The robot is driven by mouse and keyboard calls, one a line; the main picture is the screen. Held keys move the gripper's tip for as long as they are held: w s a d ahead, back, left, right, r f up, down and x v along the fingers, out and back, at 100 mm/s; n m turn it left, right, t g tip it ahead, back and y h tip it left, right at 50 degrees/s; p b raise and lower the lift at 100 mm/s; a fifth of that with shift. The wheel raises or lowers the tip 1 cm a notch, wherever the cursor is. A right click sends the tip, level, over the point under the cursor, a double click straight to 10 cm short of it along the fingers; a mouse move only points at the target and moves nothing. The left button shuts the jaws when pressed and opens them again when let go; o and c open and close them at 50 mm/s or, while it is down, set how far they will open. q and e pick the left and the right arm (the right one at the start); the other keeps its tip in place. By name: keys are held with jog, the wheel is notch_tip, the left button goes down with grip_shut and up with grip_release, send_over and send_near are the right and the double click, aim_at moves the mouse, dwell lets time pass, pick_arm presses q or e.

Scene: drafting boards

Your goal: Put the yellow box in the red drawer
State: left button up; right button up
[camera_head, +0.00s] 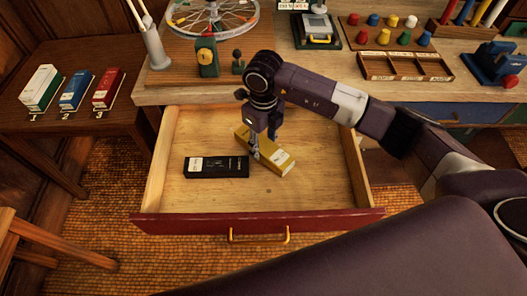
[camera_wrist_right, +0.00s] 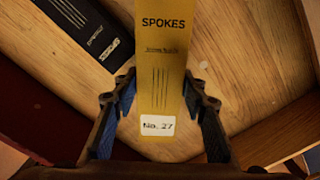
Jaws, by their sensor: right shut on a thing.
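The red drawer (camera_head: 180,222) is pulled open, with bare wooden floor inside and a yellow handle (camera_head: 258,235) on its red front. The yellow box (camera_head: 280,160) is inside the drawer, right of the middle. In the right wrist view the yellow box (camera_wrist_right: 160,60) reads "SPOKES" and "No. 27". My right gripper (camera_head: 254,152) reaches down into the drawer and is shut on the yellow box; its fingers (camera_wrist_right: 160,108) flank the box. I cannot tell whether the box touches the drawer floor. My left gripper is not in view.
A black box (camera_head: 216,167) lies in the drawer left of the yellow box. A side table at left bears white (camera_head: 41,88), blue (camera_head: 77,90) and red (camera_head: 109,88) boxes. The workbench behind holds a wheel (camera_head: 213,15) and a compartment tray (camera_head: 405,67). The drawer's front floor is clear.

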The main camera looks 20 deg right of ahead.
aim_at(264, 154)
notch_tip(264, 154, down, 4)
jog(key=shift+f, duration=0.25)
jog(key=shift+f, duration=0.25)
jog(key=o, duration=1.1)
jog(key=shift+r, duration=0.15)
